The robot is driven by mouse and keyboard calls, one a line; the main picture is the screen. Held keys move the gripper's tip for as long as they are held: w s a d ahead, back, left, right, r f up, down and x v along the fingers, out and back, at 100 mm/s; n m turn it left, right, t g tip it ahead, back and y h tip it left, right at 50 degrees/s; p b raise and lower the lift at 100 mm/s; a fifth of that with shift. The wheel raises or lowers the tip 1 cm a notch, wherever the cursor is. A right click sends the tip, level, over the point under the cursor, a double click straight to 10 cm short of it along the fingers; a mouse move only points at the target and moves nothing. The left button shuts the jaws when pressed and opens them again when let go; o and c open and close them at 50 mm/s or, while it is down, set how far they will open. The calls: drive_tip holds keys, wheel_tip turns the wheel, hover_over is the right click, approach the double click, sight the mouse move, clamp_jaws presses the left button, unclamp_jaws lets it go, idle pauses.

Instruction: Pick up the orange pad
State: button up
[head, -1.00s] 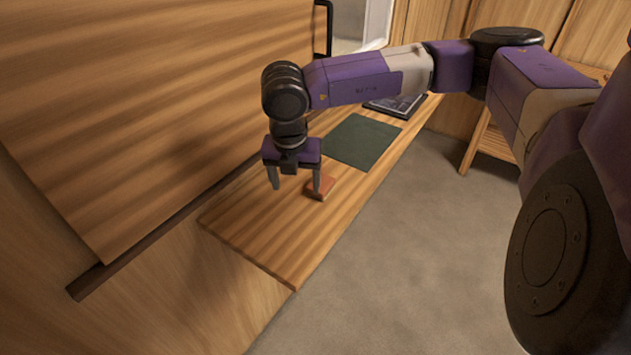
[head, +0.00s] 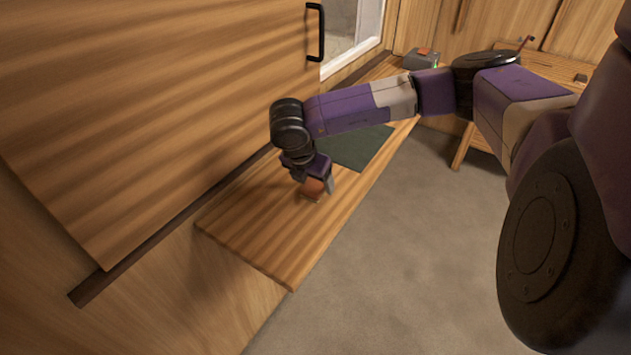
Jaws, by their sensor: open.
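The orange pad (head: 314,188) lies on the wooden shelf, partly hidden by my gripper. My gripper (head: 318,190) points down at the pad, with one finger showing at the pad's right side. The other finger is mostly hidden behind the gripper's body. My gripper is open, its fingertips low around the pad; I cannot tell whether they touch it.
The wooden shelf (head: 255,232) runs along a large wooden panel (head: 150,110) with a black handle (head: 315,32). A dark green mat (head: 358,148) lies behind my gripper. Grey floor is open at the right.

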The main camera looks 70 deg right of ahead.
sight(315, 185)
drive_tip(key=shift+d+f, duration=0.15)
drive_tip(key=shift+f, duration=0.35)
drive_tip(key=c, duration=1.6)
drive_tip(key=shift+r, duration=0.15)
wheel_tip(315, 185, up, 20)
drive_tip(key=b, duration=0.3)
drive_tip(key=shift+b, duration=0.4)
